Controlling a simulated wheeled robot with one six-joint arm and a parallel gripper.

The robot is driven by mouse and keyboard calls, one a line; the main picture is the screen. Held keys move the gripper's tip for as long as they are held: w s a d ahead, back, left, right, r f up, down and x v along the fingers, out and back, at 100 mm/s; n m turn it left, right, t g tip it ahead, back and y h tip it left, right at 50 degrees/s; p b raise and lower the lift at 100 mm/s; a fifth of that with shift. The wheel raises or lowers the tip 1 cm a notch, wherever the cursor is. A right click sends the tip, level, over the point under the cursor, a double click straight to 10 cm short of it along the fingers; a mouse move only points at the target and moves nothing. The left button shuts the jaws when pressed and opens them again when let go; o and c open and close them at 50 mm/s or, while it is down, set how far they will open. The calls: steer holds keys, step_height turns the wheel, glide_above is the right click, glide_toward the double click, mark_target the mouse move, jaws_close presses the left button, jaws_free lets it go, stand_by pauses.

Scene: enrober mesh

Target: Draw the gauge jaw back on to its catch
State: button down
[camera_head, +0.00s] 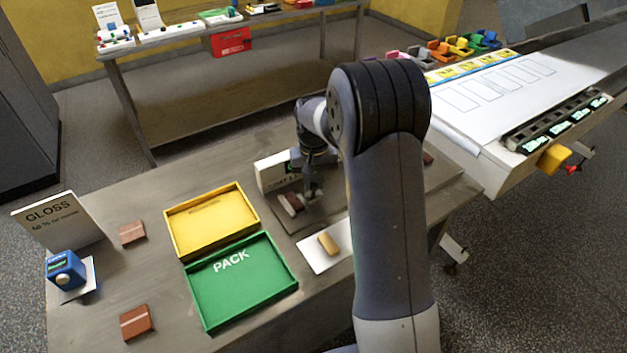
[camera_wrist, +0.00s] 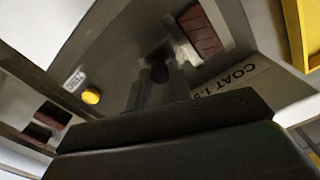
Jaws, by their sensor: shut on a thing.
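The gauge (camera_head: 283,219) is a flat grey plate on the bench, right of the trays. My gripper (camera_head: 312,192) reaches down over it with its fingers shut. In the wrist view my gripper (camera_wrist: 160,72) is closed around a part of the gauge jaw (camera_wrist: 184,50), a pale metal piece. A brown coated bar (camera_wrist: 200,30) lies just beyond the jaw; it also shows left of my fingers in the head view (camera_head: 290,204). I cannot tell whether jaw and bar touch. The fingers hide most of the held part, and I cannot make out the catch.
A yellow button (camera_wrist: 91,96) sits beside a ZERO label on the gauge. A COAT card (camera_head: 271,173) stands behind. A yellow tray (camera_head: 250,212) and green PACK tray (camera_head: 205,322) lie to the left. A tan block (camera_head: 328,243) rests on a white card in front.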

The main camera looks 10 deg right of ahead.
steer(key=d, duration=0.1)
steer(key=w+d, duration=0.1)
steer(key=d, duration=0.2)
steer(key=shift+w+d, duration=0.25)
steer(key=shift+d, duration=0.15)
steer(key=c, duration=1.3)
jaws_free()
steer(key=shift+d, duration=0.1)
steer(key=shift+o, duration=0.2)
steer(key=shift+r, duration=0.15)
step_height(320, 180, up, 11)
steer(key=b, duration=0.1)
steer(key=shift+f, duration=0.2)
